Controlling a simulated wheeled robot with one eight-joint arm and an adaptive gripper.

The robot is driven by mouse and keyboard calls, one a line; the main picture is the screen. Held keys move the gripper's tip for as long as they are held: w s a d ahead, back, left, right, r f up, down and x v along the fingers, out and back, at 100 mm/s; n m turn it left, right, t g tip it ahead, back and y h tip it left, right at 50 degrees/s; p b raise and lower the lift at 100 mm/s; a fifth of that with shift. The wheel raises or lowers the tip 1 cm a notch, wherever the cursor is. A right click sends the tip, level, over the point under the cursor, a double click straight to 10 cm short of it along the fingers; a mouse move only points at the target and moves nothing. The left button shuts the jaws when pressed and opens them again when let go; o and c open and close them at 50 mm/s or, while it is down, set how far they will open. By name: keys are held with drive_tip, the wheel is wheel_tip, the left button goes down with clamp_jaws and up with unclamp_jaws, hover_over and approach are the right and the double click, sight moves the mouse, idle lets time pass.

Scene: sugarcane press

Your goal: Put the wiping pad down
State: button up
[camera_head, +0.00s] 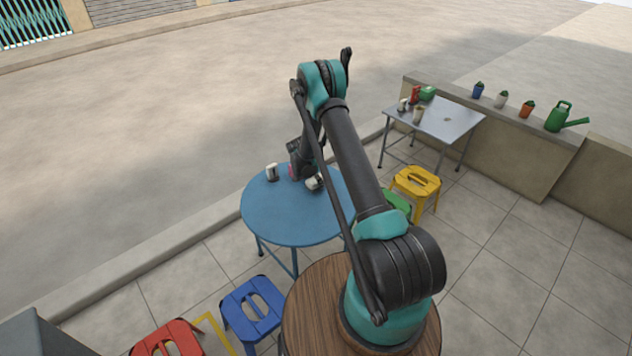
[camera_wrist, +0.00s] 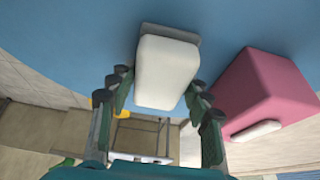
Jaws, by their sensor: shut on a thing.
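The wiping pad is a white block with a grey layer on one face. It shows between my fingers in the wrist view (camera_wrist: 167,70), and a small white part of it shows in the head view (camera_head: 313,184). My gripper (camera_wrist: 159,82) is shut on its sides. The pad's grey face is turned toward the blue round table (camera_head: 285,222). I cannot tell whether it touches the tabletop. In the head view my arm hides part of the pad and most of the gripper.
A pink box (camera_wrist: 264,92) with a white slip stands beside the pad. A white and dark container (camera_head: 271,173) stands at the table's left. The table's front left is clear. Blue (camera_head: 252,308), red (camera_head: 168,340) and yellow (camera_head: 416,183) stools stand around. A grey table (camera_head: 450,122) holds several items.

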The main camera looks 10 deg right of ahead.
drive_tip(key=shift+f, duration=0.15)
drive_tip(key=o, duration=1.1)
